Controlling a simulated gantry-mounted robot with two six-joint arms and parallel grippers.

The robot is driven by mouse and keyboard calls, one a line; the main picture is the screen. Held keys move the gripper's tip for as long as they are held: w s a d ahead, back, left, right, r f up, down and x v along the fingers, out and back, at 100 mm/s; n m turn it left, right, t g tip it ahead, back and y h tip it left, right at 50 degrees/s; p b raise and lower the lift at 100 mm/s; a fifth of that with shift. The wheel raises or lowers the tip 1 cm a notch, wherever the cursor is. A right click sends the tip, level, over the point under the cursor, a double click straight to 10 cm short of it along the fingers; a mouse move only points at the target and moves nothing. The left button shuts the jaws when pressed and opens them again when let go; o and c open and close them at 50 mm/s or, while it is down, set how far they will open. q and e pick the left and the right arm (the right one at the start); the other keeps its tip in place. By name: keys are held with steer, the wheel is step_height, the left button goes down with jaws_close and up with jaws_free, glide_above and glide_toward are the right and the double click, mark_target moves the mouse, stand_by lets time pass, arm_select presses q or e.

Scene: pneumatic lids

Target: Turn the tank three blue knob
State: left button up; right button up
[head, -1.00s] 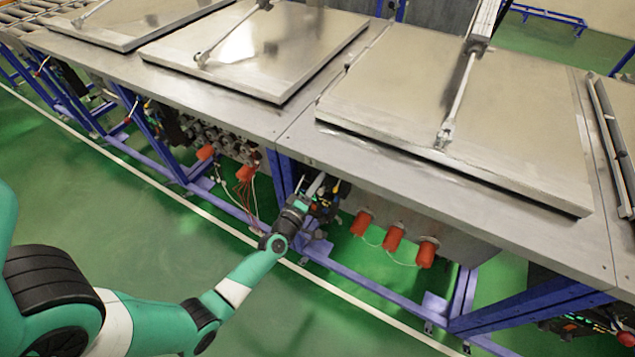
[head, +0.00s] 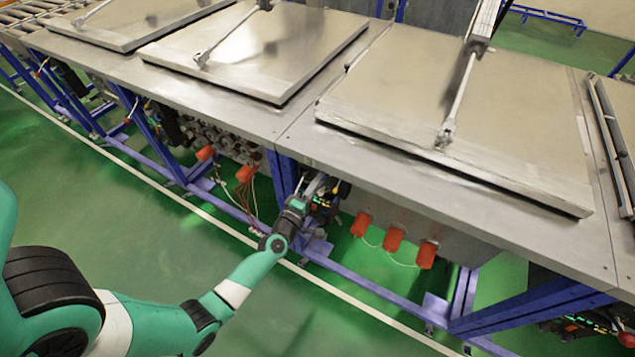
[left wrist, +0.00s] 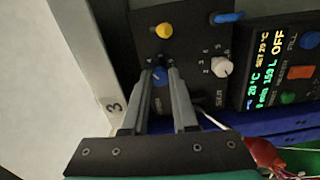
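The tank three control panel (left wrist: 195,95) is dark and fills the middle of the left wrist view. A tag with a "3" stands on the pale frame beside it. The blue knob (left wrist: 160,76) shows between the tips of my left gripper (left wrist: 162,72). The fingers are close together, one along each side of the knob, and hide part of it. In the head view my left gripper (head: 317,188) reaches under the table edge at the panel, and the knob is too small to make out there. My right gripper is not in view.
A yellow knob (left wrist: 164,31), a white selector knob (left wrist: 221,67) and a blue switch (left wrist: 228,17) sit near the blue knob. The display (left wrist: 268,60) reads OFF. Orange fittings (head: 393,238) hang right of my gripper; the metal table (head: 300,140) overhangs it.

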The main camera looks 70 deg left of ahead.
arm_select(q)
steer(key=o, duration=0.4)
steer(key=p+v, duration=0.1)
steer(key=v, duration=1)
steer(key=shift+s+d, duration=0.15)
steer(key=shift+s, duration=0.15)
